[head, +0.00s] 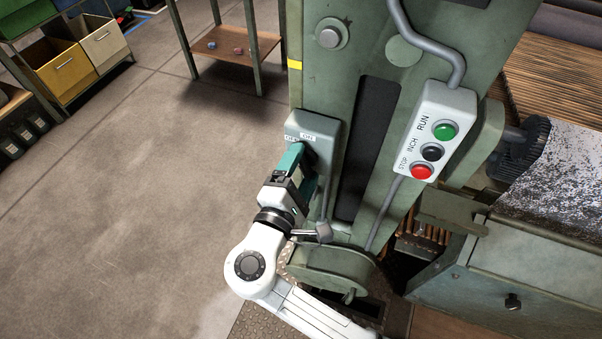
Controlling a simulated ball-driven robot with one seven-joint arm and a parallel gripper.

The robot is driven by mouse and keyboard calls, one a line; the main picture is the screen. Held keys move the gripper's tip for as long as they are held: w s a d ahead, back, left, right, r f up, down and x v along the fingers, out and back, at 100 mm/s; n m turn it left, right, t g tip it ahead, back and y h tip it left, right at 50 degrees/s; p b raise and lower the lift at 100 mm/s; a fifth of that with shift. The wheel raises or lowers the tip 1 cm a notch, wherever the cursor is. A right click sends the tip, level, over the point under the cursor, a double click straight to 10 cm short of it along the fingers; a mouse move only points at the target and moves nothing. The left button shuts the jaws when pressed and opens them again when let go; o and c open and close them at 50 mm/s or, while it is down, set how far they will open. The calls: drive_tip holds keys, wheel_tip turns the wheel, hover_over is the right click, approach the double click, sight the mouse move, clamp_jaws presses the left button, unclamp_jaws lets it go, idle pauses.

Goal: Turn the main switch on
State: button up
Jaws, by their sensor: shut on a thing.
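The main switch is a grey-green box (304,121) on the front of the green machine column, with two small white labels near its top. My gripper (297,154), with teal fingers, reaches up to the box from the lower left, just below the labels. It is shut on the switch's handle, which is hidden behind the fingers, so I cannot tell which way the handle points.
A white button box (435,130) with green RUN, black INCH and red STOP buttons is right of the switch. A lever with a grey knob (324,232) stands below it, close to my wrist. Open floor (130,190) lies left. A wooden-shelved table (235,47) and bins (66,67) stand farther back.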

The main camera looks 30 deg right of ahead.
drive_tip(key=shift+d+f+m+b, duration=0.1)
drive_tip(key=shift+m+b, duration=1.55)
drive_tip(key=shift+m, duration=0.65)
drive_tip(key=o, duration=1.1)
drive_tip(key=shift+c, duration=0.2)
drive_tip(key=shift+s, duration=0.1)
drive_tip(key=v, duration=1)
drive_tip(key=shift+s+a, duration=0.2)
drive_tip(key=shift+a, duration=0.15)
